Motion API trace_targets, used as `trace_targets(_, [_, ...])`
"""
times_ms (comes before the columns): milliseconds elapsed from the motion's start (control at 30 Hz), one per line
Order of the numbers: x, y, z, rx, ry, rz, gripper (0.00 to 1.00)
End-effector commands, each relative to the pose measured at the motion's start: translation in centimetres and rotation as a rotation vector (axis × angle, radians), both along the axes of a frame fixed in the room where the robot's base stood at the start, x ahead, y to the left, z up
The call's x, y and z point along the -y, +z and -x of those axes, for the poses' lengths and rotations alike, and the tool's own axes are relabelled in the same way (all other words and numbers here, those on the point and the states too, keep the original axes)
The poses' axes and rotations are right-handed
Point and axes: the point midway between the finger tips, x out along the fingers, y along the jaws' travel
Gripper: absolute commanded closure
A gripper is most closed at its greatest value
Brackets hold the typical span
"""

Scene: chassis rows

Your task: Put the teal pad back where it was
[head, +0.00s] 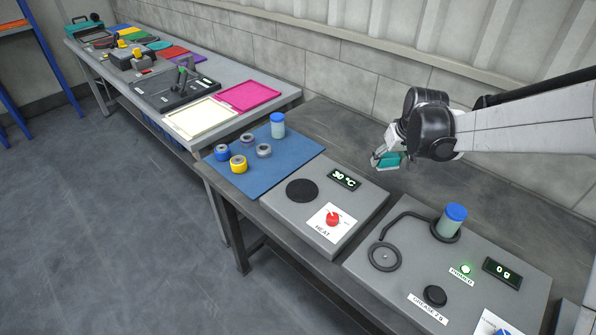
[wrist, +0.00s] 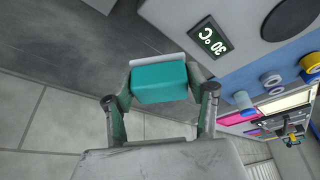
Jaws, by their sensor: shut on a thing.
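My gripper (head: 385,165) is raised over the dark workbench, behind the heater box. It is shut on the teal pad (head: 391,160). In the wrist view the teal pad (wrist: 160,82) is a rounded block with a pale layer along its far edge, held between the two fingers of my gripper (wrist: 160,88). Nothing touches the pad apart from the fingers. In the head view part of the pad is hidden by the gripper.
The heater box (head: 310,215) shows 30 °C and has a red knob. A grease station (head: 450,275) with a blue-capped jar (head: 452,220) stands at right. A blue mat (head: 250,180) holds a jar and several rings. Coloured trays (head: 248,96) lie on the far bench.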

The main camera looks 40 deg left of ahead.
Motion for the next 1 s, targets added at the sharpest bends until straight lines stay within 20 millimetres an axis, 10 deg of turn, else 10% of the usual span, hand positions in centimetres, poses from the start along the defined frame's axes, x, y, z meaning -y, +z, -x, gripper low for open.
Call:
trace_targets(533, [-27.6, -1.4, 12.1, 0.003, 0.523, -0.008, 0.73])
trace_targets(800, [-33.6, -1.4, 16.9, 0.007, 0.653, -0.010, 0.73])
trace_targets(1000, [-34.2, -2.3, 15.9, 0.006, 0.667, -0.011, 0.73])
